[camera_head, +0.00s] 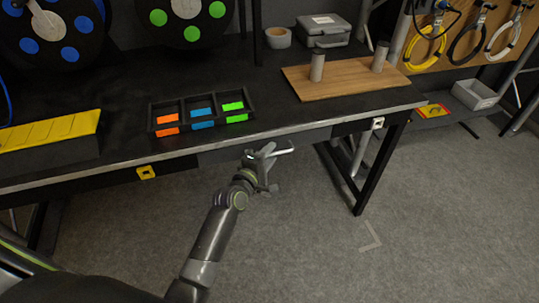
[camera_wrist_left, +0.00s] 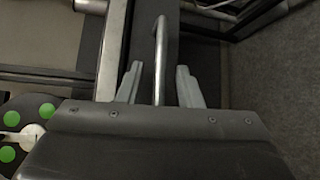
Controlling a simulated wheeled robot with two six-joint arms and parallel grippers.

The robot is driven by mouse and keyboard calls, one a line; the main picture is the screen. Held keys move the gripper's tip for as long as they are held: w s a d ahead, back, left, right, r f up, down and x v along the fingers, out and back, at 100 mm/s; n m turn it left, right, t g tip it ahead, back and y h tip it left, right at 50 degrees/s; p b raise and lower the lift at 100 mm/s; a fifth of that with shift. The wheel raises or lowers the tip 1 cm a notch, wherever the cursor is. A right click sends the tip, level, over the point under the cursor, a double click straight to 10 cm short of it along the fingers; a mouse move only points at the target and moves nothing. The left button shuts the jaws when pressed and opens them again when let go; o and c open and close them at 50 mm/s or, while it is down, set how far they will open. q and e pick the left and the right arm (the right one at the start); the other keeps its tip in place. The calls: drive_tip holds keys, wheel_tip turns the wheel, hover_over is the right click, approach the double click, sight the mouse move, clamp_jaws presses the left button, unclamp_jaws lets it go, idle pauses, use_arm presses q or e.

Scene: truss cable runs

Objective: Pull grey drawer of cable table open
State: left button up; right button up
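The cable table (camera_head: 60,182) has a dark top with a light front edge. Its grey drawer (camera_head: 312,136) sits under that edge and looks closed. The drawer's silver bar handle (camera_head: 285,151) sticks out at the front; it also shows in the left wrist view (camera_wrist_left: 160,55). My left gripper (camera_head: 268,155) is at the handle, in front of the drawer. In the left wrist view its two fingers (camera_wrist_left: 160,88) are apart, one on each side of the bar, with gaps visible. My right gripper is out of view.
On the table are a black tray (camera_head: 173,118) with orange, blue and green pieces, a yellow-topped block (camera_head: 50,131), cable reels (camera_head: 185,12) and a wooden board (camera_head: 345,77) with two posts. A yellow fitting (camera_head: 146,172) is on the table's front. The floor in front is clear.

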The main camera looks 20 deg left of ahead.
use_arm(q)
clamp_jaws()
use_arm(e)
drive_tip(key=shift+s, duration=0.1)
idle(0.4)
